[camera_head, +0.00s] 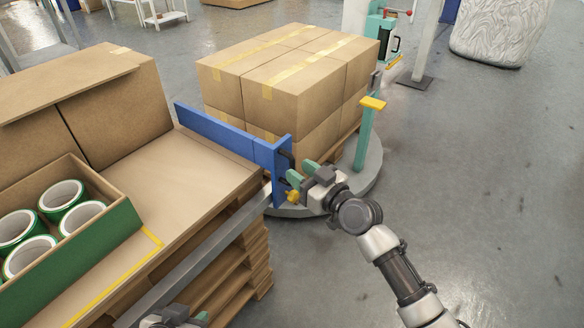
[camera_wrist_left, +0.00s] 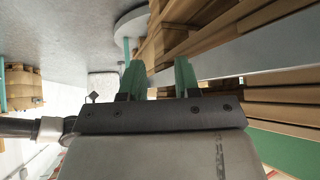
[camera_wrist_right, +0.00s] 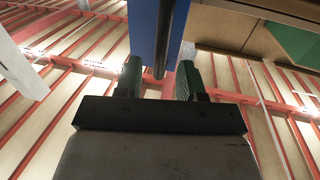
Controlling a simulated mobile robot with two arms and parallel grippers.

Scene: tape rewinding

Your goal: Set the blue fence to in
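The blue fence (camera_head: 225,137) stands along the far edge of the cardboard-topped packing surface, with an upright blue end plate and a dark handle (camera_head: 288,158) on its right side. My right gripper (camera_head: 301,175) is at this handle. In the right wrist view its green fingers (camera_wrist_right: 158,72) are open, with the dark handle bar (camera_wrist_right: 164,40) between their tips and visible gaps on both sides. The blue plate (camera_wrist_right: 145,30) is just beyond. My left gripper (camera_wrist_left: 157,75) is open and empty; only a bit of it shows at the bottom of the head view (camera_head: 178,318).
A green-sided box (camera_head: 110,238) of tape rolls sits on the packing surface at left. A metal rail (camera_head: 200,255) runs along its right side, above stacked pallets. Taped cartons (camera_head: 290,80) stand on a round turntable (camera_head: 365,175) behind. The floor at right is clear.

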